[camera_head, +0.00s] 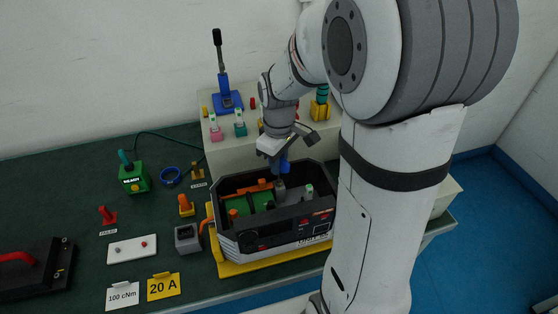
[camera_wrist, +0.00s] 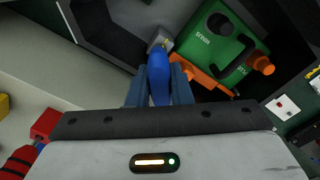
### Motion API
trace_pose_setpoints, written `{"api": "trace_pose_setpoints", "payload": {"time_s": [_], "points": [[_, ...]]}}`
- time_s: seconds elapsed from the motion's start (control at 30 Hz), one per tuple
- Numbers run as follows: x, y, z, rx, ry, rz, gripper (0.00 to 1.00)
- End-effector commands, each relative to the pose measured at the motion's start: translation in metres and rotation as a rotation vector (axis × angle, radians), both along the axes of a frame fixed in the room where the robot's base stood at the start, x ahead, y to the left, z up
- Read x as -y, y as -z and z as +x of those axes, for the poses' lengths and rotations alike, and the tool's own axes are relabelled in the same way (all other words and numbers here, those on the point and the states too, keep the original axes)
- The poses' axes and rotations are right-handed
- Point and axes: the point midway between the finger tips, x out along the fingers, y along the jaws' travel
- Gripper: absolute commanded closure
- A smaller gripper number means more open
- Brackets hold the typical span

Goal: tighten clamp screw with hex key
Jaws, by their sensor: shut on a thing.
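My gripper (camera_head: 280,152) is shut on a blue-handled tool (camera_head: 283,167), which looks like the hex key. The tool points down into an open black case (camera_head: 262,238) holding a green board (camera_head: 245,204). In the wrist view, the blue handle (camera_wrist: 158,75) sits between my two fingers (camera_wrist: 158,88). Its far end meets a small grey metal block (camera_wrist: 160,42), perhaps the clamp; I cannot tell whether the tip is seated in a screw. The screw itself is hidden. The green board (camera_wrist: 212,40) with orange parts lies to the right of the tool.
The case stands on a yellow base (camera_head: 232,268) on a dark green bench (camera_head: 85,180). A pale raised block (camera_head: 215,160) behind carries a blue lever stand (camera_head: 227,100) and small tools. Cards reading "100 cNm" (camera_head: 122,295) and "20 A" (camera_head: 163,287) stand at the front. A green box (camera_head: 134,180) is left.

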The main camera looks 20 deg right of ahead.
Motion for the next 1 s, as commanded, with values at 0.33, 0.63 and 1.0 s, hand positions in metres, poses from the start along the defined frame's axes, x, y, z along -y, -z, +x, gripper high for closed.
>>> {"api": "trace_pose_setpoints", "payload": {"time_s": [0.33,0.63,1.0], "points": [[0.0,0.004,-0.003,-0.011,0.175,0.0,0.65],[0.0,0.002,-0.002,-0.005,0.174,0.001,0.56],[0.0,-0.044,0.0,-0.001,0.174,0.001,0.56]]}}
